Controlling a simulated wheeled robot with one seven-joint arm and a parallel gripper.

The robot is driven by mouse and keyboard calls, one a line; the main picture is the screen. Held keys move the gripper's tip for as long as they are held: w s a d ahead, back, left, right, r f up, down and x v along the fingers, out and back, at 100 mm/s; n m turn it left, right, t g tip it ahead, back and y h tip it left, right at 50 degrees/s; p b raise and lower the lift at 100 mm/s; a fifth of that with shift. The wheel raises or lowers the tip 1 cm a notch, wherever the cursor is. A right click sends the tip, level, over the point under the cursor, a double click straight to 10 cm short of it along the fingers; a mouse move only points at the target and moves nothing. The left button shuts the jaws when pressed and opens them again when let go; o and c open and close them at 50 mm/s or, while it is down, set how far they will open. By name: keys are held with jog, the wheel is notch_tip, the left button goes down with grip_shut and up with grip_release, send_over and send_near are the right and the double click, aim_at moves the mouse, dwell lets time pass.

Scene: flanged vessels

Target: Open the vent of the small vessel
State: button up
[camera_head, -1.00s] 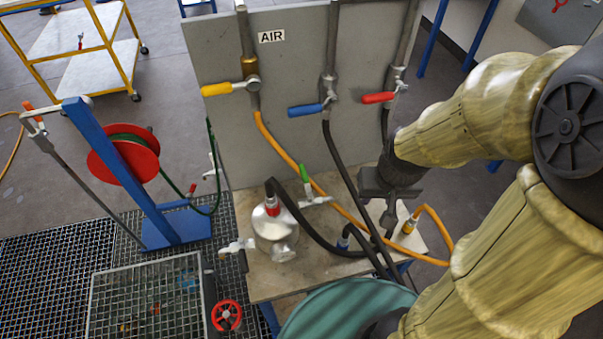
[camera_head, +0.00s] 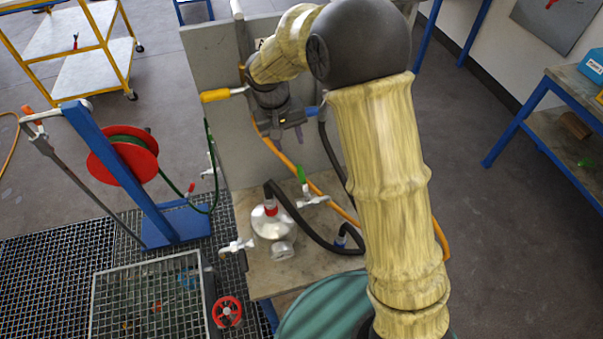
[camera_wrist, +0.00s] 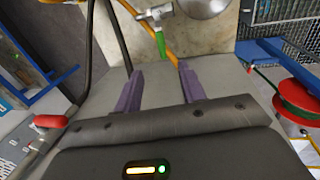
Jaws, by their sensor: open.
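The small vessel (camera_head: 270,223) is a rounded silver body on the bench, with a red-collared hose fitting on top. A second, pale valve (camera_head: 237,245) is at the vessel's left. No label shows which is the vent. My gripper (camera_head: 280,143) is open and empty, above and behind the vessel near the panel. In the wrist view the green handle (camera_wrist: 161,44) lies beyond the open fingertips (camera_wrist: 157,74), with the vessel (camera_wrist: 204,6) at the top edge.
A black hose (camera_head: 302,222) and an orange hose (camera_head: 322,192) cross the bench (camera_head: 262,281). A red reel (camera_head: 123,155) stands left; a teal drum (camera_head: 320,307) is in front.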

jog(key=shift+f, duration=0.1)
dwell(0.3)
jog(key=p, duration=0.6)
send_near(302, 179)
jog(key=f, duration=0.2)
jog(key=d+f, duration=0.1)
jog(key=f, duration=0.5)
jog(key=shift+w+d+f, duration=0.25)
jog(key=shift+w+d, duration=0.05)
jog(key=shift+d, duration=0.05)
jog(key=shift+c, duration=0.4)
grip_shut()
